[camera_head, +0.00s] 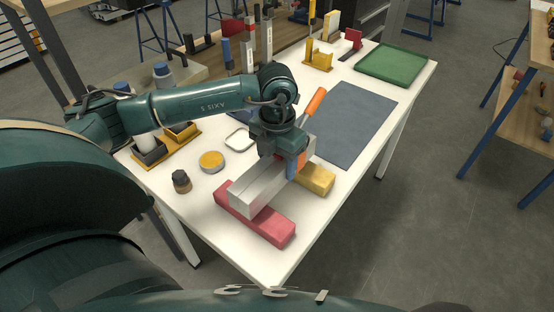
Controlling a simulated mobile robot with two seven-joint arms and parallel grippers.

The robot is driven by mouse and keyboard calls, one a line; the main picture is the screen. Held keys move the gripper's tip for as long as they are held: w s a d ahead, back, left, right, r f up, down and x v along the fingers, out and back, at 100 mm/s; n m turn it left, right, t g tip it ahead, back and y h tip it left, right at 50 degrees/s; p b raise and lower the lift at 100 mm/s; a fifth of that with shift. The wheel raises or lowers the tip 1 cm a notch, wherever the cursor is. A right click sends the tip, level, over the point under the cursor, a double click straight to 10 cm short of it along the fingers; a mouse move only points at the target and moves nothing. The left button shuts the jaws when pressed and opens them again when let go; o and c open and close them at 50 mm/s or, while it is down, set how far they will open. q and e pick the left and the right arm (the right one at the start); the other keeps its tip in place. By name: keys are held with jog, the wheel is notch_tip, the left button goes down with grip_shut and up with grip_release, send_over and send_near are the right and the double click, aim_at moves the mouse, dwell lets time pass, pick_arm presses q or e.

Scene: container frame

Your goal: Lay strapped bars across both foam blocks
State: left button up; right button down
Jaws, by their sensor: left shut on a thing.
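The strapped bars (258,190) are long silver bars with a blue strap (291,168) around them. They lie lengthwise over the red foam block (273,229) at the front and the yellow foam block (318,180) behind it. From this angle I cannot tell whether they touch both blocks or hang just above them. My left gripper (287,152) is over the bars near the strap and shut on them; its fingertips are mostly hidden. My right gripper is not in view.
A dark mat (351,118) and a green tray (395,66) lie at the right and back. An orange-handled tool (315,101) is just behind the gripper. A yellow-topped tin (211,161), white dish (240,139) and dark-capped bottle (181,182) stand left. The table's front edge is close to the red block.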

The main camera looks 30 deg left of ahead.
pick_arm(q)
jog(key=shift+r, duration=0.1)
jog(key=shift+f+b, duration=0.35)
jog(key=shift+b, duration=0.05)
jog(key=shift+f, duration=0.25)
jog(key=o, duration=1.5)
jog(key=shift+r, duration=0.1)
